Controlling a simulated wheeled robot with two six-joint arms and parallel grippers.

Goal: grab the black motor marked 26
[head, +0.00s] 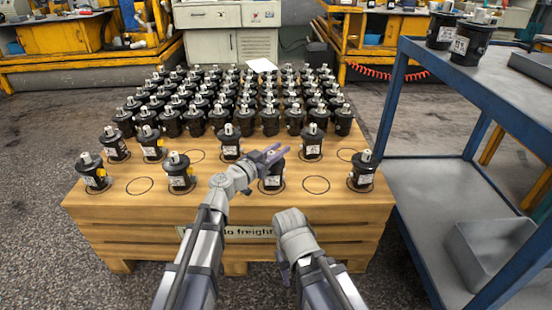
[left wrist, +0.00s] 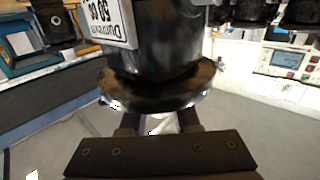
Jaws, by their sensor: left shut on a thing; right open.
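Several black motors with white labels and metal shafts stand on the wooden crate (head: 150,225). My left gripper (head: 272,154) is shut on the top end of a black motor (head: 273,179) in the front row, just right of the middle. In the left wrist view my left gripper (left wrist: 160,122) meets this motor's round flange, and the black motor body (left wrist: 170,40) fills the top centre. Its white label (left wrist: 109,22) is only partly in view, and I cannot read a 26 on it. My right gripper (head: 285,270) is open and empty, low at the crate's front.
Other motors (head: 179,176) stand close on both sides and in dense rows behind. Empty marked circles (head: 316,184) lie between front motors. A blue shelf cart (head: 405,90) with motors and a grey bin (head: 490,250) stands at the right. Floor at the left is clear.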

